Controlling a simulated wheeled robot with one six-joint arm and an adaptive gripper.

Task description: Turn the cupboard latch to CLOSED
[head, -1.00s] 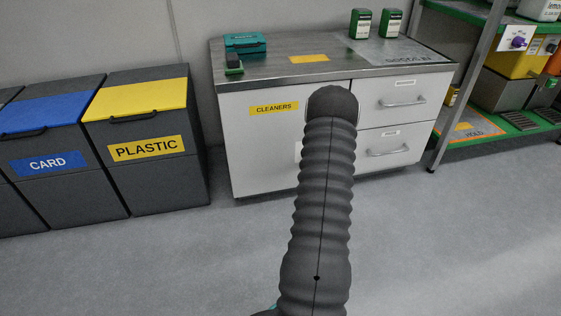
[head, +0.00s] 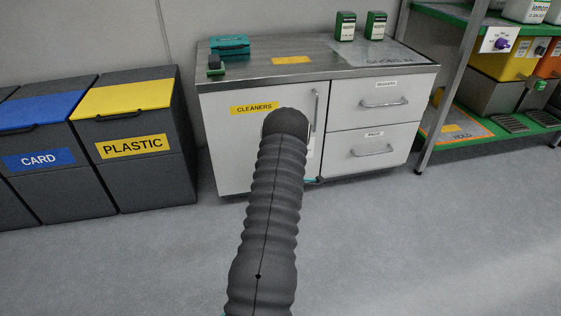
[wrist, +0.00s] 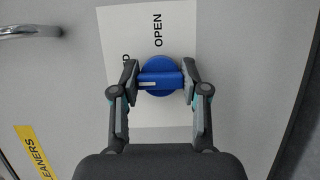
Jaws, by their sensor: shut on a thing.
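The blue cupboard latch (wrist: 160,82) is a round knob with a raised bar, seen in the wrist view on a white plate (wrist: 181,30). The bar lies across the picture, with a white mark at its left end. The word OPEN is readable on the plate, and a second word is mostly hidden behind the left finger. My gripper (wrist: 159,75) is shut on the bar, one finger at each end. In the head view my arm hides the latch on the white cupboard door (head: 225,150).
The door's upright handle (head: 315,110) and yellow CLEANERS label (head: 254,108) are near my arm. Two drawers (head: 375,147) are on the right. Dark bins (head: 150,180) stand to the left and a shelf rack (head: 448,90) to the right. The floor in front is clear.

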